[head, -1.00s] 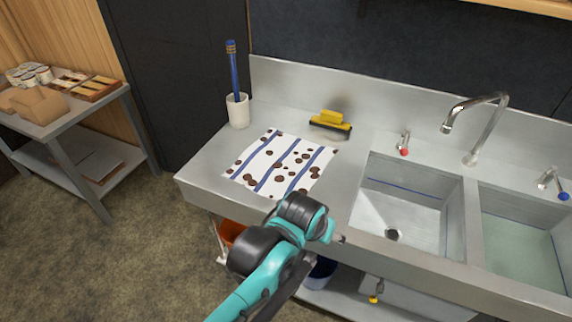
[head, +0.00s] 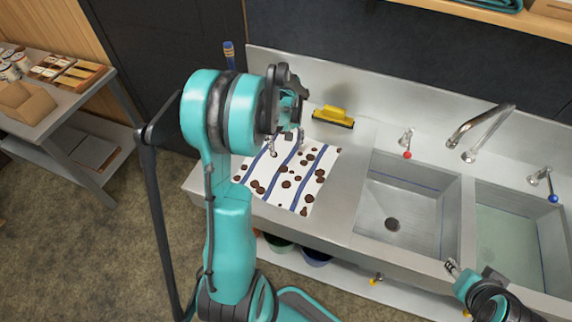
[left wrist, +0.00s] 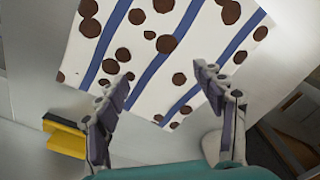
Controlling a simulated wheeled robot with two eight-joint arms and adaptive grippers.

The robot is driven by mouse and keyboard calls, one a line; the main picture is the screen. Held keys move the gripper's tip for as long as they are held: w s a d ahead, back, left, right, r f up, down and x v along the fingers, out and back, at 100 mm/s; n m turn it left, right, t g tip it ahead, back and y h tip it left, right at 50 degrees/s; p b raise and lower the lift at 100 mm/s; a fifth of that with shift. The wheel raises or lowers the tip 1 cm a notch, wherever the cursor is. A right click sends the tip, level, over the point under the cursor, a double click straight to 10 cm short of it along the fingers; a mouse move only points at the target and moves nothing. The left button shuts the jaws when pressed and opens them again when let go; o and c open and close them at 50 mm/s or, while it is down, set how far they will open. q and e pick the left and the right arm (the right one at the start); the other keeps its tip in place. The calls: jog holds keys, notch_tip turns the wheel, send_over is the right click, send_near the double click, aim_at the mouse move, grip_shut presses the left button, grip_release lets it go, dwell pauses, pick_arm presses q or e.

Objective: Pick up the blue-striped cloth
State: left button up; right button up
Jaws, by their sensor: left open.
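The blue-striped cloth (head: 300,176) is white with brown spots and lies flat on the steel counter left of the sinks. My left arm hides part of its left side. My left gripper (head: 286,146) is open and empty, pointing down over the cloth's far part. In the left wrist view, the cloth (left wrist: 150,55) fills the upper middle, and the parted fingers of my left gripper (left wrist: 163,82) show in front of it. I see no cloth pinched between them. My right gripper (head: 466,272) is at the lower right by the sink front; its opening is unclear.
Two sinks (head: 400,208) with a faucet (head: 478,130) lie to the right.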

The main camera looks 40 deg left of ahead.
aim_at(286, 167)
pick_arm(q)
notch_tip(286, 167, down, 9)
jog(key=b, duration=0.6)
jog(key=shift+d+f+b, duration=0.1)
jog(key=shift+b, duration=0.2)
jog(key=shift+f, duration=0.3)
jog(key=shift+s+d+r, duration=0.1)
jog(key=shift+s+r, duration=0.05)
jog(key=c, duration=0.9)
grip_shut()
notch_tip(286, 167, up, 12)
jog(key=p, duration=0.8)
